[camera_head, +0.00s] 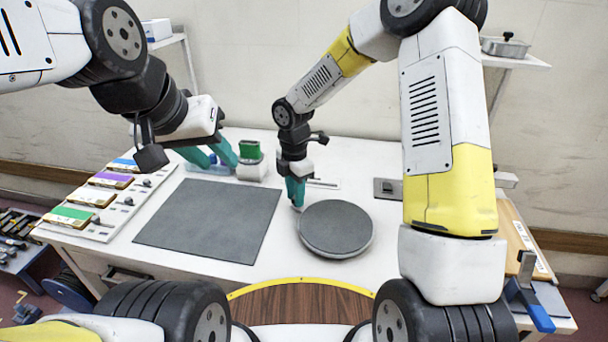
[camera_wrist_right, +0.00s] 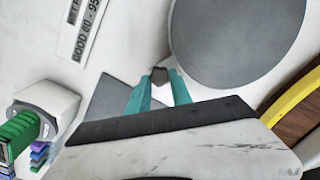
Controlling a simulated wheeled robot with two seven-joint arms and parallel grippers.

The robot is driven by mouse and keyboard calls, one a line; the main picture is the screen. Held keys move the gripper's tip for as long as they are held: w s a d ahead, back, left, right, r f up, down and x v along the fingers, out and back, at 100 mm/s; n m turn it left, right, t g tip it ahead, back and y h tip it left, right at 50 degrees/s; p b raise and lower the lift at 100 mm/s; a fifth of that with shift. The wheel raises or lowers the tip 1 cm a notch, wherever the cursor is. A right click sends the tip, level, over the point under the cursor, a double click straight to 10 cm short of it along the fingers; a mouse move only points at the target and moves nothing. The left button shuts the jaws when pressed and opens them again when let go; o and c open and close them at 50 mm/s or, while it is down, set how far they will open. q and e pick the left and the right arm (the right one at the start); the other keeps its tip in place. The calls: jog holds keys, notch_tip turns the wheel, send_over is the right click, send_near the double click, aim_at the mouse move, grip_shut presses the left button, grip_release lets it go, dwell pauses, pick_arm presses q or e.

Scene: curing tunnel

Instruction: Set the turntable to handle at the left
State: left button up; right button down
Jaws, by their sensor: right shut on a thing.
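The turntable (camera_head: 336,229) is a round dark grey disc with a pale rim, lying on the white table right of centre. My right gripper (camera_head: 297,204) points down at the disc's left edge. In the right wrist view the disc (camera_wrist_right: 238,35) fills the upper right, and a small dark handle (camera_wrist_right: 160,75) sits between the teal fingertips of my right gripper (camera_wrist_right: 160,88), which is shut on it. In the head view the fingers mostly hide the handle.
A flat grey mat (camera_head: 208,220) lies left of the turntable. A green block (camera_head: 250,149) sits in a white holder behind the mat. A rack with several coloured cards (camera_head: 90,196) stands at the left. A blue-handled clamp (camera_head: 530,295) is at the right edge. Bare table separates mat and disc.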

jog(key=s+n, duration=0.1)
jog(key=s+a+n, duration=0.1)
jog(key=shift+s+a+n, duration=0.55)
jog(key=shift+s+n, duration=0.45)
jog(key=shift+s, duration=0.05)
jog(key=shift+s+a+n, duration=0.2)
jog(key=shift+s+n, duration=0.5)
jog(key=shift+s, duration=0.05)
jog(key=c, duration=1.1)
grip_release()
jog(key=shift+s, duration=0.1)
jog(key=shift+c, duration=0.2)
notch_tip(320, 180, up, 8)
